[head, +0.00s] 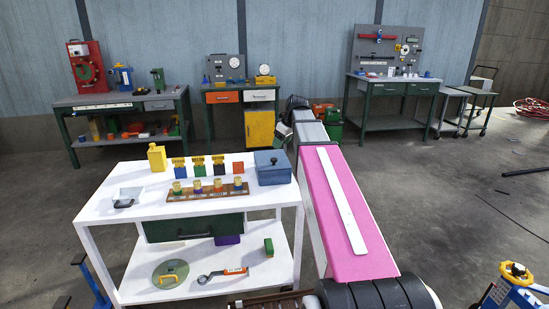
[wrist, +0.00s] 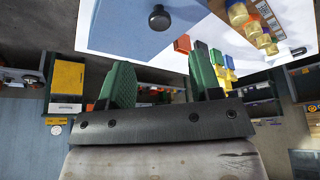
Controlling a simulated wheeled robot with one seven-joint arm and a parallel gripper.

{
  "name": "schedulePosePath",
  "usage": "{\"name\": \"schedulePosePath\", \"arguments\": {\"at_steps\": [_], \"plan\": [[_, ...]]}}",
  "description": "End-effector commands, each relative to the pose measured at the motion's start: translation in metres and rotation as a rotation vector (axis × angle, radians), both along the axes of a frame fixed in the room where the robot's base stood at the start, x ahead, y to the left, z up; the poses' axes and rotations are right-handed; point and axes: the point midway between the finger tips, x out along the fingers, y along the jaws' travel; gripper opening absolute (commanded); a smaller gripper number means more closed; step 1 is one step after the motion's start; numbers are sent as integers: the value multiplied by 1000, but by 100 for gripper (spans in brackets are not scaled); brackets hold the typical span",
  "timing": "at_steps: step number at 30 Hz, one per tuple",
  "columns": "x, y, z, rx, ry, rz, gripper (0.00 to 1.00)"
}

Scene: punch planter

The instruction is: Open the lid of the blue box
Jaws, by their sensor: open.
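The blue box (head: 273,175) stands on the back right corner of the white table, beside my arm, with its lid down and a dark round knob (head: 273,160) on top. In the wrist picture the fingers lie below the lid and knob, apart from the knob. In the head view my arm hides most of the gripper.
The white table (head: 130,178) also holds a yellow bottle (head: 157,158), several coloured blocks, a wooden board (head: 207,194) with pegs, and a small white tray (head: 128,197). A lower shelf (head: 200,278) holds tools. Workbenches stand along the back wall. Floor on the right is mostly clear.

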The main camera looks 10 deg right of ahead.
Motion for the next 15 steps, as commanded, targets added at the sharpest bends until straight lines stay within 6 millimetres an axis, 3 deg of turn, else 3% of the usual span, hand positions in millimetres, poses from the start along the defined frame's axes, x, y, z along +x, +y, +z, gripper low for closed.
{"name": "schedulePosePath", "arguments": {"at_steps": [15], "plan": [[21, 21, -72, 0, 2, -1, 58]]}}
